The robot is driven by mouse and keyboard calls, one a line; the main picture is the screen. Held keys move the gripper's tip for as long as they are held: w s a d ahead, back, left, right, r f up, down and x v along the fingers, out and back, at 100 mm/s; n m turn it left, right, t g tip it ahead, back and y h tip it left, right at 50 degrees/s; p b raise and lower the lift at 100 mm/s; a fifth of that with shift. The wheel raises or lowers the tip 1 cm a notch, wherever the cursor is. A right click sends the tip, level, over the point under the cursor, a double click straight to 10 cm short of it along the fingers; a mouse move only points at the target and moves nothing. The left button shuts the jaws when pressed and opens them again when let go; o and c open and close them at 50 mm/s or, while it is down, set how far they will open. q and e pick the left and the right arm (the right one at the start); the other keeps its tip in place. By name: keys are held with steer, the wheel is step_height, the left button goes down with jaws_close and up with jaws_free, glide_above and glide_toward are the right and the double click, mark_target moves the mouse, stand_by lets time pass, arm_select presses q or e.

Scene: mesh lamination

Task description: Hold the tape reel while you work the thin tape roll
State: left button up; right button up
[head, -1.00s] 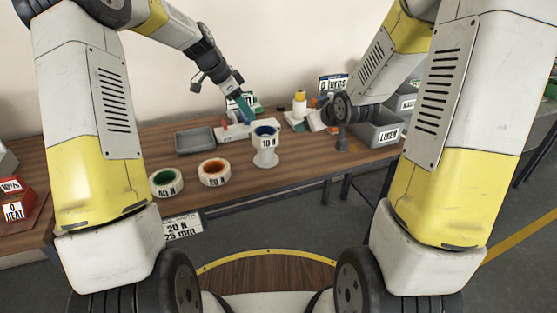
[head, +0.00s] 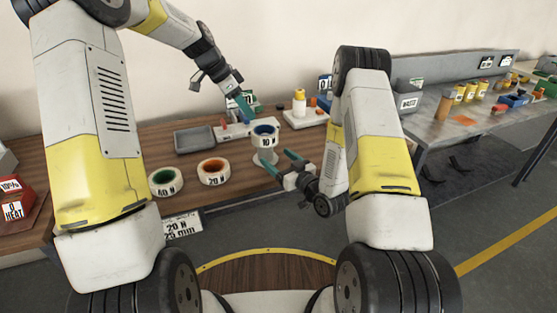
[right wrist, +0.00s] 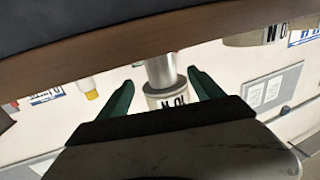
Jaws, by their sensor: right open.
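The tape roll with a blue core, marked 10 N (head: 265,132), sits on a white stand (head: 266,157) on the wooden table. In the right wrist view the roll (right wrist: 167,101) appears upside down between my fingertips, with no contact visible. My right gripper (head: 289,161) is open and empty just right of and in front of the stand. My left gripper (head: 244,106) points down behind and left of the blue-core roll. Its fingers overlap in the picture, so their gap is unclear. An orange-core roll marked 20 N (head: 201,177) and a green-core roll (head: 154,188) lie flat at the left.
A grey tray (head: 195,139) lies behind the flat rolls. A sign reading 20 N 25 mm (head: 182,227) hangs at the table's front edge. A white-and-yellow bottle (head: 299,104) stands at the back. A red heat box (head: 14,205) stands far left.

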mark_target(270, 152)
steer(key=x, duration=0.7)
steer(key=shift+w+a+r, duration=0.1)
steer(key=shift+w+a, duration=0.15)
steer(key=shift+a, duration=0.05)
jaws_close()
steer(key=c, duration=0.7)
jaws_free()
jaws_close()
